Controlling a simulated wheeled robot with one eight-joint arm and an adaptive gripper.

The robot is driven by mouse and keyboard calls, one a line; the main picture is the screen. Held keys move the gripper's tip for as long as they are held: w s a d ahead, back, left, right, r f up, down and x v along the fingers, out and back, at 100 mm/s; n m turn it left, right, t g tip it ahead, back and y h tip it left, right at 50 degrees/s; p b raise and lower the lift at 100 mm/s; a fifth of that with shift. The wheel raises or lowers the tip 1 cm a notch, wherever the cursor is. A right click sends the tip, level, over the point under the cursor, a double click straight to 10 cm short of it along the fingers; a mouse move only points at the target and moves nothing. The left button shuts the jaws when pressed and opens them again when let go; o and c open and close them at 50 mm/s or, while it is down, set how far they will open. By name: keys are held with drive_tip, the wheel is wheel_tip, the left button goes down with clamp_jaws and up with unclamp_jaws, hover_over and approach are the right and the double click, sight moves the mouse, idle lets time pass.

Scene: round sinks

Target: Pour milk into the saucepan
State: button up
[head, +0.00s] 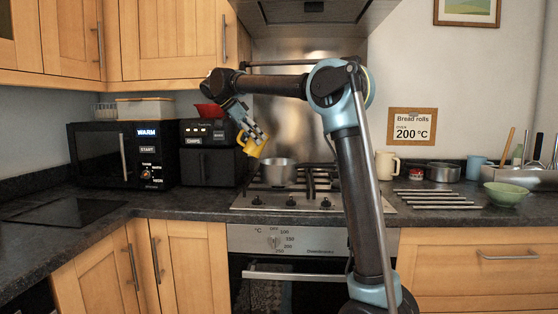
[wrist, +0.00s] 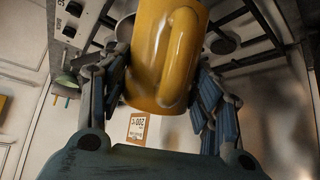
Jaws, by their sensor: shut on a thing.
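A yellow mug-like jug (head: 252,146) is held tilted, above and a little left of the saucepan in the head view. My gripper (head: 249,132) is shut on it. In the wrist view the yellow jug (wrist: 150,60) sits between the fingers of my gripper (wrist: 162,78), with its handle facing the camera. The inside of the jug does not show, and I see no milk. The grey metal saucepan (head: 281,175) stands upright on the hob (head: 300,200). The jug and saucepan look close together, but I cannot tell the exact gap.
A black air fryer (head: 206,166) stands left of the hob, with a red bowl (head: 209,112) on top. A microwave (head: 110,155) is farther left. A cream mug (head: 386,165), a metal rack (head: 437,198) and a green bowl (head: 505,194) are to the right. A hood overhangs the hob.

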sight(248, 140)
drive_tip(key=a+h, duration=0.1)
drive_tip(key=s+a+f+t+h, duration=0.1)
drive_tip(key=h, duration=0.1)
drive_tip(key=shift+a+f, duration=0.3)
drive_tip(key=shift+s+a+f+t+h, duration=0.2)
drive_tip(key=shift+a+t+h, duration=0.1)
drive_tip(key=shift+h, duration=0.2)
drive_tip(key=shift+s+a+f+t+h, duration=0.15)
drive_tip(key=shift+a+t+h, duration=0.15)
drive_tip(key=shift+h, duration=0.2)
